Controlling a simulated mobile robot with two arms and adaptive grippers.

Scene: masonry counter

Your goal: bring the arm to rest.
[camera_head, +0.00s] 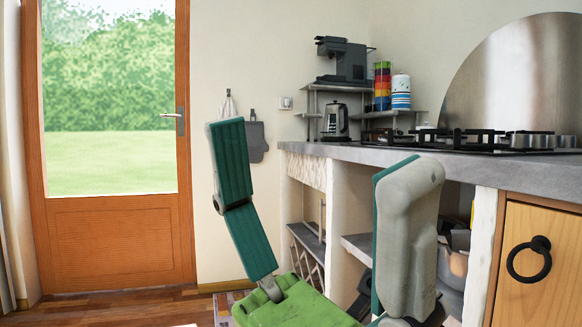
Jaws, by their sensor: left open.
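My left gripper (317,150) reaches up from the bottom of the head view, large and close to the camera. Its two fingers, teal and grey, stand wide apart with nothing between them. The green palm shows at the bottom edge. The gripper appears in front of the counter (470,168), and its right finger covers part of the shelves below. I cannot tell the exact gap between the gripper and the counter. My right gripper is not in the view.
A gas hob (470,140) is on the counter. A corner shelf (395,113) holds a coffee machine (344,62), a kettle (335,122) and stacked cups (382,85). A wooden cabinet door (540,250) is at right. A glazed door (115,240) and open floor are at left.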

